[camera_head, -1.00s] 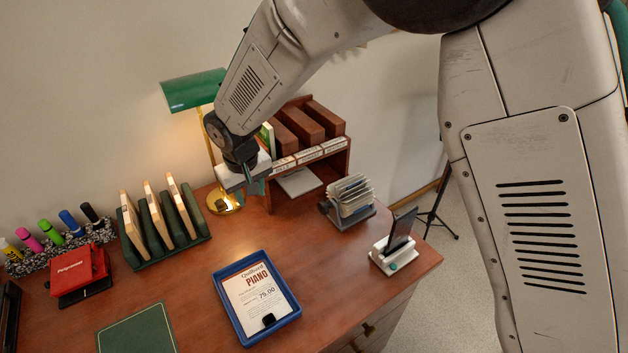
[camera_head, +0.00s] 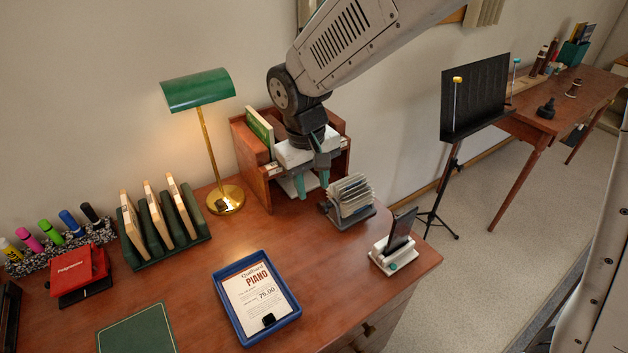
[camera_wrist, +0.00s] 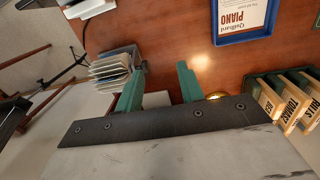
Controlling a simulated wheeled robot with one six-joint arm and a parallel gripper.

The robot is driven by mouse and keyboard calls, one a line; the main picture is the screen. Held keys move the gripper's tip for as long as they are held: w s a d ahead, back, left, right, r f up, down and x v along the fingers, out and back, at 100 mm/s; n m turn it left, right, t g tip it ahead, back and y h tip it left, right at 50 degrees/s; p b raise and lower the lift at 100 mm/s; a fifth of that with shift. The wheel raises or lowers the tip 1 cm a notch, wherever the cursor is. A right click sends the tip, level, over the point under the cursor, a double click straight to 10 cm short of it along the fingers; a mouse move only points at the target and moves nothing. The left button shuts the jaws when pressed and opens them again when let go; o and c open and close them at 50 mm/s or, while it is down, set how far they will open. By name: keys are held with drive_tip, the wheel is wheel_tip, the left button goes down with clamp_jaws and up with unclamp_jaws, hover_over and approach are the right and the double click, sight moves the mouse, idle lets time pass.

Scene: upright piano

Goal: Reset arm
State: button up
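My gripper (camera_head: 312,179) hangs from my arm in front of the wooden shelf organizer (camera_head: 258,176) at the back of the desk, fingers pointing down. Its two green fingers also show in the wrist view (camera_wrist: 160,88). They are apart, with only bare desk and a small pale patch between them, so it is open and empty. My gripper and forearm hide part of the organizer and the contents of its right side.
A card file (camera_head: 350,198) stands just right of my gripper, and the brass lamp (camera_head: 204,132) stands left. A blue tray (camera_head: 287,316) with a piano sheet lies in front. A black music stand (camera_head: 475,98) is beyond the desk. Bare desk lies between tray and organizer.

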drive_tip(key=shift+s+d+r, duration=0.1)
drive_tip(key=shift+d, duration=0.05)
idle(0.4)
drive_tip(key=s+d+r+m, duration=0.2)
drive_tip(key=s+d+r, duration=0.2)
drive_tip(key=s+d, duration=0.3)
drive_tip(key=s+d+r+m, duration=0.2)
drive_tip(key=s+d+r, duration=0.2)
drive_tip(key=s+d, duration=0.3)
drive_tip(key=s+d+r+m+t+y, duration=0.1)
drive_tip(key=s+d+r, duration=0.3)
drive_tip(key=s+d, duration=0.3)
drive_tip(key=d, duration=0.4)
drive_tip(key=shift+s+m, duration=0.4)
drive_tip(key=shift+c, duration=0.2)
